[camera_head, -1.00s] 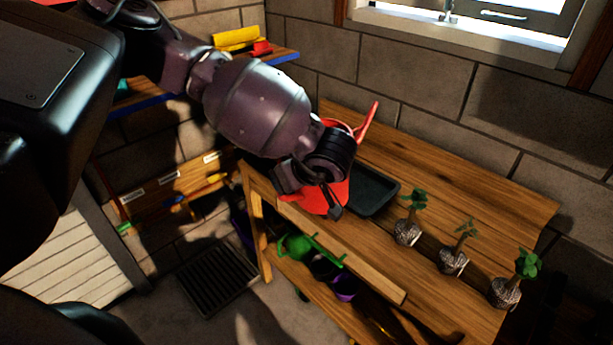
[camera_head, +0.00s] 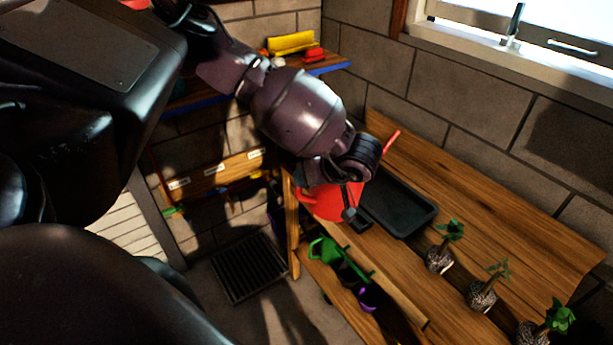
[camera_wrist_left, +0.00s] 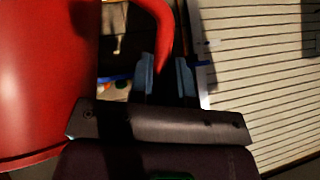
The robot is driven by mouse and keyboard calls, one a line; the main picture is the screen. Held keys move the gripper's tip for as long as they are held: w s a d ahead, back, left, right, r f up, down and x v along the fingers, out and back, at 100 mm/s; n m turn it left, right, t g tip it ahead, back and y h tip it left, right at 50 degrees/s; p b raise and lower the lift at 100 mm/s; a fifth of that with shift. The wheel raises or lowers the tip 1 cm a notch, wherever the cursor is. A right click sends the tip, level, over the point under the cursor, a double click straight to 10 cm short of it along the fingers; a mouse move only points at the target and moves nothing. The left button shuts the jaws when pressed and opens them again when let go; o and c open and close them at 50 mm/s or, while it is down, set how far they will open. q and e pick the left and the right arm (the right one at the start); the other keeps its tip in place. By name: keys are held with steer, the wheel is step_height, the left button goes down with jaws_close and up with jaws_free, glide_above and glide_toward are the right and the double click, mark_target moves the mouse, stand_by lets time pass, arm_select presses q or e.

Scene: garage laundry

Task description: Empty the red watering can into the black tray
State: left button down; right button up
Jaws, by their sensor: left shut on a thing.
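The red watering can (camera_head: 333,203) is at the left end of the wooden bench, partly hidden behind my left arm. Its spout points up and to the right, above the tray's left side. My left gripper (camera_head: 350,214) is at the can. In the left wrist view the can's body (camera_wrist_left: 40,75) fills the left side, and its curved handle comes down between the two fingers of my left gripper (camera_wrist_left: 168,78), which is shut on it. The black tray (camera_head: 402,208) lies flat on the bench, just right of the can, and looks empty. My right gripper is not in view.
Several plants with wrapped root balls (camera_head: 440,259) stand in a row right of the tray. A green watering can (camera_head: 325,250) and purple pots sit on the lower shelf. A floor grate (camera_head: 248,268) lies left of the bench. A wall shelf (camera_head: 330,64) is behind.

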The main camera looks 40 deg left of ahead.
arm_select(q)
steer(key=w+d+r+m+g+y+p, duration=0.1)
steer(key=w+d+r+m+g+y, duration=0.1)
steer(key=w+r, duration=0.3)
steer(key=w+d+r+m+g+y+p, duration=0.1)
steer(key=w+d+r+m+g+y, duration=0.2)
steer(key=w+r+g, duration=0.2)
steer(key=shift+w+r+m+p, duration=0.3)
steer(key=shift+w+r+p, duration=0.1)
steer(key=shift+w, duration=1.25)
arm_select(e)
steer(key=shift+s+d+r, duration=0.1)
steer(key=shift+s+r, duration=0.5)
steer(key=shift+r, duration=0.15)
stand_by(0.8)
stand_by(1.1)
